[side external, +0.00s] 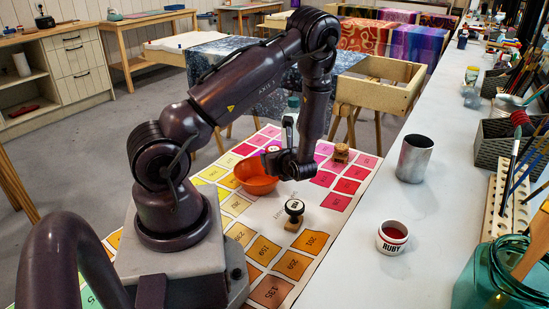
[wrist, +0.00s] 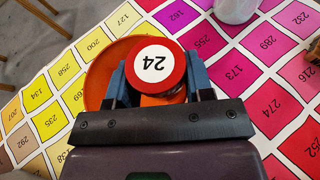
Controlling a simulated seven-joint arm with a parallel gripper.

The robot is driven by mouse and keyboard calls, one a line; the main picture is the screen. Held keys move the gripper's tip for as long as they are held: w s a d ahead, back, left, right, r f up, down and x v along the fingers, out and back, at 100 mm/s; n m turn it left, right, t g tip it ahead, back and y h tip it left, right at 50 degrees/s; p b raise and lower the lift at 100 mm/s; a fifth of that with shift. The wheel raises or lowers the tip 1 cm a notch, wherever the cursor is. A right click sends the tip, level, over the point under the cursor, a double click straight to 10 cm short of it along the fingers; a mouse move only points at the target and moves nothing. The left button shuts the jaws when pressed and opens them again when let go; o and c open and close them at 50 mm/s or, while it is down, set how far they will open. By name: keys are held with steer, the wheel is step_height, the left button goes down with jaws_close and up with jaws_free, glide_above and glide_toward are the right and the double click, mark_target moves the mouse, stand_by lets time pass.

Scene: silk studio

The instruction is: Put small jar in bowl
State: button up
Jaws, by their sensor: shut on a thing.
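The held jar is mostly hidden there. I cannot tell how far the jar is from the bowl's inside.
A black-topped wooden stamp (side external: 294,212) stands on the chart (side external: 262,213) right of the bowl. A wooden piece (side external: 341,153) lies farther back. A metal cup (side external: 414,160) and a white RUBY pot (side external: 392,238) stand on the long white counter (side external: 350,262). A pale bottle stands behind my gripper.

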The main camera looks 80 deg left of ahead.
steer(key=shift+f, duration=0.3)
steer(key=o, duration=0.9)
steer(key=shift+o, duration=0.2)
